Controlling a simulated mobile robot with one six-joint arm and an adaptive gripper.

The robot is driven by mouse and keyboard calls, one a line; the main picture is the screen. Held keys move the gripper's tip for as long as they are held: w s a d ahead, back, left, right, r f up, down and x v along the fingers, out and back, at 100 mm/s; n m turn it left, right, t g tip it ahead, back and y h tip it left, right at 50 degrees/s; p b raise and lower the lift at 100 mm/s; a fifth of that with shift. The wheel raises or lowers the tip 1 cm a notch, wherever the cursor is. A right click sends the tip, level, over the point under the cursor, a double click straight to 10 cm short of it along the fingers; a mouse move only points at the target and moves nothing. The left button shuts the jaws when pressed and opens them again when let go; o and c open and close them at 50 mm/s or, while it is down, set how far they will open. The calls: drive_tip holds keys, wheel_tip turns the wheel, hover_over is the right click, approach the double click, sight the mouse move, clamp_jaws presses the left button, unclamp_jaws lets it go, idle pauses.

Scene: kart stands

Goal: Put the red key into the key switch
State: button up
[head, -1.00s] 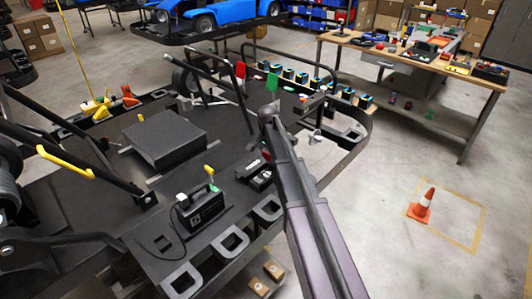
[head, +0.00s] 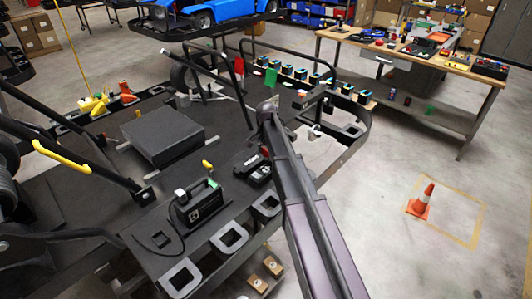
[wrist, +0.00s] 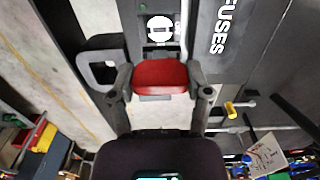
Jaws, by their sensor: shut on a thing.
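The red key (wrist: 160,74) is a wide red block with a pale lower edge. In the wrist view it sits between the two fingers of my gripper (wrist: 160,80), which is shut on it from both sides. Just above it in that view is a dark panel with a white round plate (wrist: 160,23), which looks like the key switch. I cannot tell whether the key touches it, as the red head hides what lies under it. In the head view my forearm hides most of the gripper.
The wrist view shows a dark block lettered FUSES (wrist: 222,30) at the right and a yellow-tipped lever (wrist: 238,106). In the head view, a black box with a handle (head: 197,207) stands on the dark kart deck.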

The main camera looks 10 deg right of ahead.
sight(267, 165)
drive_tip(key=shift+f+b, duration=1.9)
drive_tip(key=shift+f, duration=0.3)
drive_tip(key=shift+d+f+b, duration=0.1)
drive_tip(key=shift+f+b, duration=1.35)
drive_tip(key=shift+b, duration=0.05)
idle(0.6)
drive_tip(key=o, duration=1)
drive_tip(key=shift+c, duration=0.2)
drive_tip(key=shift+r, duration=0.2)
wheel_tip(267, 165, up, 8)
drive_tip(key=p, duration=0.8)
drive_tip(key=shift+r+p, duration=0.2)
drive_tip(key=shift+p, duration=0.2)
